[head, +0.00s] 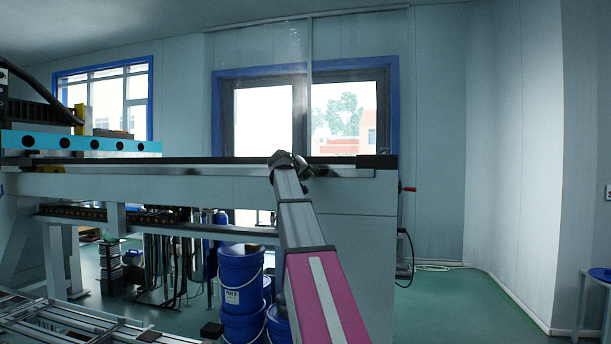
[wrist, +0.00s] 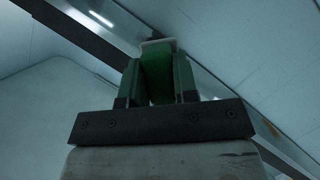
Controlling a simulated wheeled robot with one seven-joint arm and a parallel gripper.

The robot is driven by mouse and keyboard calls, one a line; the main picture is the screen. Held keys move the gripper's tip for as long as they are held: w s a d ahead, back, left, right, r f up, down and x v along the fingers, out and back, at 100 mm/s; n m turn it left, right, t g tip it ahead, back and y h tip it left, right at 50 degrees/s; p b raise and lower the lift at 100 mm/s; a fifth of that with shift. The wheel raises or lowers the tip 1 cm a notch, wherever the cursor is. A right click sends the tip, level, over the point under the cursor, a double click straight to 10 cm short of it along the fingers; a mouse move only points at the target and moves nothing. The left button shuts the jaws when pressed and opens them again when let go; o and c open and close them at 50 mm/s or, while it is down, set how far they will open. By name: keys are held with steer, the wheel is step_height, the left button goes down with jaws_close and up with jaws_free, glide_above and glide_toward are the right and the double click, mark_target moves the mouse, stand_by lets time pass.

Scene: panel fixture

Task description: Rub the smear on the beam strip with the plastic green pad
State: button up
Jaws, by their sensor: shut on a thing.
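My gripper (wrist: 157,80) is shut on the green pad (wrist: 156,72), which stands upright between the two fingers in the wrist view. A pale edge shows at the pad's top. In the head view my gripper (head: 304,168) is at the end of my outstretched arm, in front of the long pale beam (head: 140,184); the pad cannot be made out there. A pale strip runs along the beam near its dark top edge. In the wrist view a small brownish mark (wrist: 270,127) shows to the right of my gripper; I cannot tell whether it is the smear. Contact between pad and beam cannot be judged.
Blue buckets (head: 241,278) are stacked below the beam, beside my arm. A blue rail with dark holes (head: 80,143) lies above the beam's left part. A metal frame (head: 80,325) is at the lower left. The floor (head: 460,305) to the right is mostly clear.

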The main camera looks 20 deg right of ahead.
steer(key=shift+s+a, duration=0.45)
steer(key=shift+s, duration=0.2)
steer(key=shift+s+a, duration=0.4)
steer(key=shift+s, duration=0.25)
steer(key=shift+s+a, duration=0.4)
steer(key=shift+s, duration=0.25)
steer(key=shift+w+d, duration=0.1)
steer(key=shift+w, duration=0.1)
steer(key=shift+w+d, duration=0.6)
steer(key=shift+w, duration=0.3)
steer(key=shift+w+d, duration=0.6)
steer(key=shift+w, duration=0.25)
steer(key=shift+w+d, duration=0.6)
steer(key=shift+w, duration=0.3)
steer(key=shift+w+d, duration=0.6)
steer(key=shift+w, duration=0.25)
steer(key=shift+s, duration=0.1)
